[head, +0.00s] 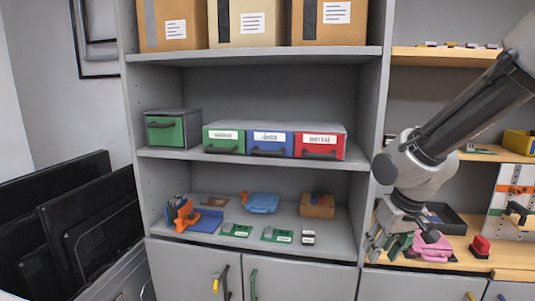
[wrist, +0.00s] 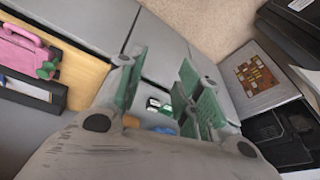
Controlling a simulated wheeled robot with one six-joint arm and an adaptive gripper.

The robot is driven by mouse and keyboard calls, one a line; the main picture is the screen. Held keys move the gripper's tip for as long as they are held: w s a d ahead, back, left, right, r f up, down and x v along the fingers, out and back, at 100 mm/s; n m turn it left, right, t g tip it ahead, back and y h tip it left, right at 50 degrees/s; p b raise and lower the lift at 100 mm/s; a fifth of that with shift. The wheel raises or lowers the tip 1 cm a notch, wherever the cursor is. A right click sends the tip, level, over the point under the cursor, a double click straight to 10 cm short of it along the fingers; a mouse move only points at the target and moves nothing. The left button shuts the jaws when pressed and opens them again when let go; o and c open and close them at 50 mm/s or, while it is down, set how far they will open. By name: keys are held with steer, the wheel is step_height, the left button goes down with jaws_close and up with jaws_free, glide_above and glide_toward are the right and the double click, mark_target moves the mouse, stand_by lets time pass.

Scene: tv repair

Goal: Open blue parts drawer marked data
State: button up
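A blue parts drawer (head: 270,148) with a white label and a dark handle sits on the middle shelf, between a green drawer (head: 224,143) and a red drawer (head: 320,150). Its front looks shut. The label text is too small to read surely. My gripper (head: 398,242) hangs to the right of the cabinet, lower than the drawers and well apart from them. In the wrist view my gripper (wrist: 163,78) has its green-padded fingers spread, with nothing between them. The blue drawer is not recognisable in the wrist view.
A separate green drawer box (head: 165,131) stands left on the same shelf. The lower shelf holds an orange and blue item (head: 187,216), green boards (head: 236,230) and a brown box (head: 318,206). A pink case (head: 432,247) lies beside my gripper on the wooden bench. Dark screens (head: 75,225) lean at left.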

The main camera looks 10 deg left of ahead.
steer(key=w+a+f+m+t+y, duration=0.3)
steer(key=w+a, duration=0.4)
steer(key=a, duration=0.6)
steer(key=m+t+y, duration=0.8)
steer(key=t+y, duration=0.1)
glide_toward(269, 154)
steer(key=x, duration=0.3)
steer(key=shift+m+g, duration=0.3)
steer(key=x, duration=0.8)
steer(key=shift+w+r, duration=0.15)
jaws_close()
